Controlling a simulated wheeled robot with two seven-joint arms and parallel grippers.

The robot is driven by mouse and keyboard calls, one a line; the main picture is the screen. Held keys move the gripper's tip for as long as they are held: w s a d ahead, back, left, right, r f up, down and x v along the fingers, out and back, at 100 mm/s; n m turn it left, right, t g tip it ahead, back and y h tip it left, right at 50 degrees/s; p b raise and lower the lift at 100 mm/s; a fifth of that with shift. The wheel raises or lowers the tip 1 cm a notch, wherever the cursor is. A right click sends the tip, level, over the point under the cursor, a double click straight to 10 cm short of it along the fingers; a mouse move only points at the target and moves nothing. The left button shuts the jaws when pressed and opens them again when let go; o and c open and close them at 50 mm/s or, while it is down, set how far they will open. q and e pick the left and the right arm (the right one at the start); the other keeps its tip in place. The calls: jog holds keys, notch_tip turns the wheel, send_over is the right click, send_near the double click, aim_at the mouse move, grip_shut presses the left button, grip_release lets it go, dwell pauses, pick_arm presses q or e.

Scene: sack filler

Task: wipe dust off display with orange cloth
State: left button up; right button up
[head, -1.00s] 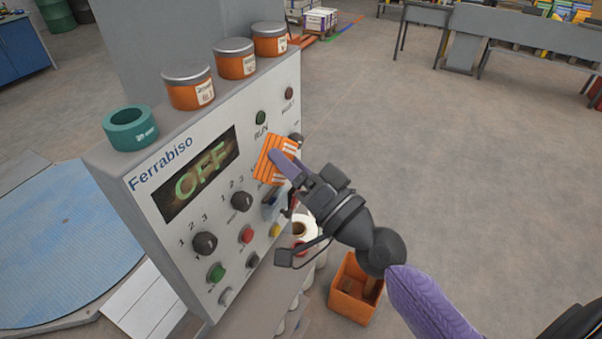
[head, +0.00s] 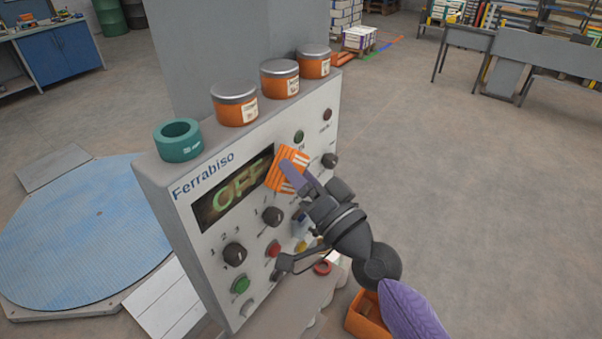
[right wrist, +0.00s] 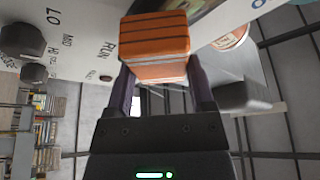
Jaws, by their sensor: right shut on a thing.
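The display (head: 228,192) is a dark panel on the front of the grey Ferrabiso control box (head: 190,280), with green letters and a brownish, dusty look. In the right wrist view the folded cloth (right wrist: 155,45) sits between the two fingers, in front of the panel. My left gripper is not in view.
A teal ring (head: 178,140) and three orange jars with grey lids, one at the left (head: 235,103), stand on the box top. Knobs (head: 273,216) and buttons, such as a green one (head: 241,284), stick out below the display. An orange bin (head: 366,318) stands below my right arm.

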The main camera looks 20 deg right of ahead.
jog(key=shift+w+a, duration=0.6)
jog(key=shift+w, duration=0.15)
jog(key=shift+s+a, duration=0.1)
